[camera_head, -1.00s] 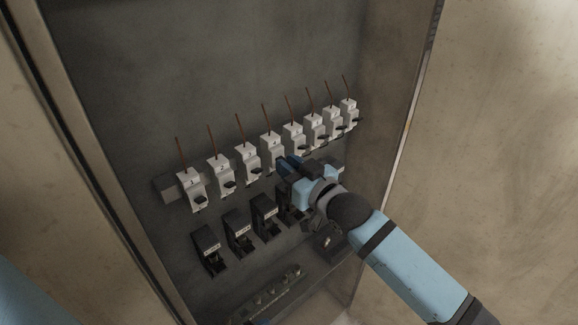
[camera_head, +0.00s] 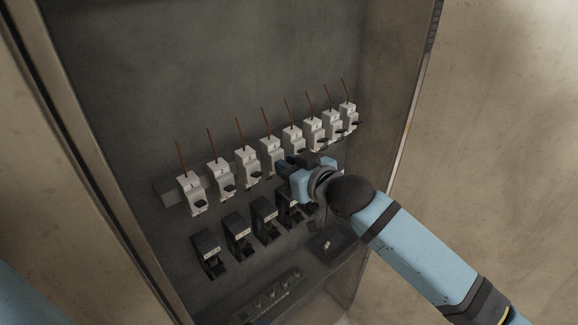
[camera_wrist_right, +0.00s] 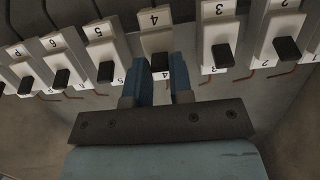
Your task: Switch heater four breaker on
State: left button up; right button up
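The heater four breaker (camera_head: 271,149) is the white unit labelled 4 in a row of white breakers inside the cabinet. In the right wrist view its white body (camera_wrist_right: 158,40) and black toggle (camera_wrist_right: 160,62) show straight ahead. My right gripper (camera_head: 284,165) is at the lower front of this breaker. In the wrist view its two blue fingers (camera_wrist_right: 162,72) stand apart on either side of the toggle. I cannot tell whether they touch it. My left gripper is not in view.
Breaker 3 (camera_head: 247,162) and breaker 5 (camera_head: 293,137) stand close on either side. Black units (camera_head: 238,234) sit in a row below. The cabinet's right wall (camera_head: 395,100) is beyond the row. The back panel above is clear.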

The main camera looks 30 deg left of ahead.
jog(key=o, duration=0.4)
jog(key=shift+c, duration=0.2)
jog(key=shift+d, duration=0.1)
jog(key=b+v, duration=0.3)
jog(key=v, duration=1)
jog(key=shift+s+d, duration=0.2)
jog(key=shift+d, duration=0.1)
